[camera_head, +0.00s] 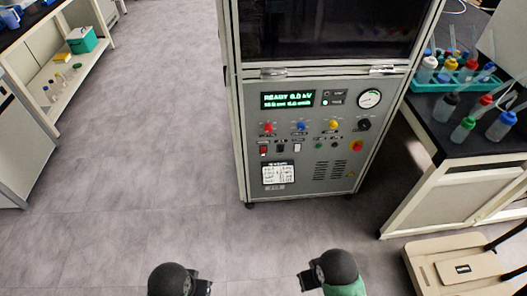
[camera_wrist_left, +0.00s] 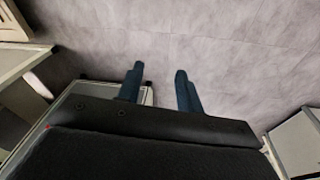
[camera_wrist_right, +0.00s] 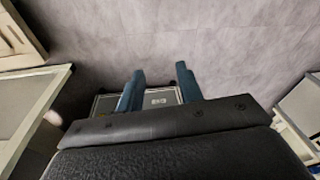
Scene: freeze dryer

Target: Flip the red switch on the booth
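The booth (camera_head: 315,188) stands ahead, right of centre in the head view, a tall grey cabinet with a dark window above a control panel. My left gripper (camera_head: 205,285) and right gripper (camera_head: 306,280) are at the bottom of the head view, well short of the booth. In the left wrist view the left fingers (camera_wrist_left: 158,80) are apart with nothing between them. In the right wrist view the right fingers (camera_wrist_right: 158,78) are apart and empty.
The panel also has a green display (camera_head: 287,100), a gauge (camera_head: 370,98), coloured knobs and a red button (camera_head: 356,146). A bench with bottles in a teal rack (camera_head: 425,84) stands right. A beige cart (camera_head: 425,258) is at lower right. The floor (camera_head: 150,160) ahead is clear.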

